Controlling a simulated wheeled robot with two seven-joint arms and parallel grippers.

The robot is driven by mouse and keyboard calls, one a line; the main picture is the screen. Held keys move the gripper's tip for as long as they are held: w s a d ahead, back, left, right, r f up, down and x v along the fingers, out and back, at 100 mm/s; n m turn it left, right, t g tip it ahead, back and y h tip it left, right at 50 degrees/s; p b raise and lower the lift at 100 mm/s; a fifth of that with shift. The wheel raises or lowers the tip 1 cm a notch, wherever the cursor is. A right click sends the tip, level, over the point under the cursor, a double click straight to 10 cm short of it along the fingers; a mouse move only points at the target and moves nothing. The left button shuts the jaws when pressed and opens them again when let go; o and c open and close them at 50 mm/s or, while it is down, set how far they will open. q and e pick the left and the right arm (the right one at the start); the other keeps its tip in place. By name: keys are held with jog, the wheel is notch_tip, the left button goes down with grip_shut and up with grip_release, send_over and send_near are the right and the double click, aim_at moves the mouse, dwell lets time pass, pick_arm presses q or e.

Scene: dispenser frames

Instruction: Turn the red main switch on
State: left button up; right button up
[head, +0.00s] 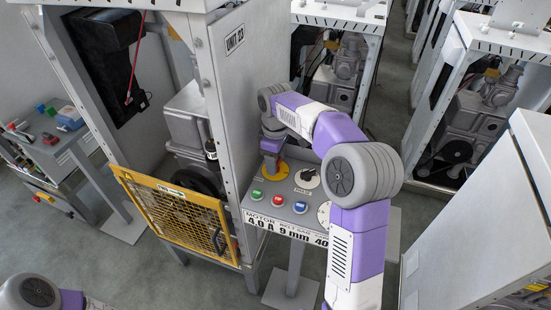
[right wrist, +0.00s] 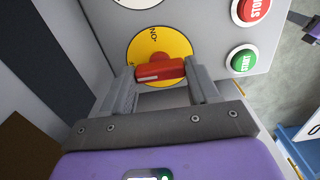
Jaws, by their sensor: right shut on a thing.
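The red main switch (right wrist: 160,71) is a red handle on a round yellow plate (right wrist: 160,43) in the right wrist view. An ON mark shows on the plate above the handle, and the handle lies roughly crosswise to it. My right gripper (right wrist: 159,74) is shut on the handle, one finger at each side. In the head view my right gripper (head: 270,168) reaches down to the yellow plate (head: 283,170) at the panel's back left and hides most of the switch. My left gripper is not in view; only a part of my left arm shows at the bottom left.
On the panel are a green START button (right wrist: 243,61), a red STOP button (right wrist: 250,10), a blue button (head: 300,207) and a black selector knob (head: 306,177). A grey cabinet wall (head: 240,100) stands close at the left, with a yellow mesh guard (head: 180,217) in front.

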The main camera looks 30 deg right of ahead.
jog(key=m+p, duration=0.2)
jog(key=m, duration=0.1)
jog(key=shift+r, duration=0.15)
jog(key=m+p, duration=0.3)
jog(key=m, duration=0.1)
jog(key=shift+m, duration=0.3)
jog(key=m+p, duration=0.2)
jog(key=m, duration=0.3)
jog(key=shift+p, duration=0.35)
jog(key=shift+m+p, duration=0.85)
jog(key=shift+m, duration=1.65)
jog(key=o, duration=1.1)
jog(key=shift+c, duration=0.2)
notch_tip(320, 180, up, 7)
jog(key=shift+r+p, duration=0.2)
jog(key=shift+p, duration=0.3)
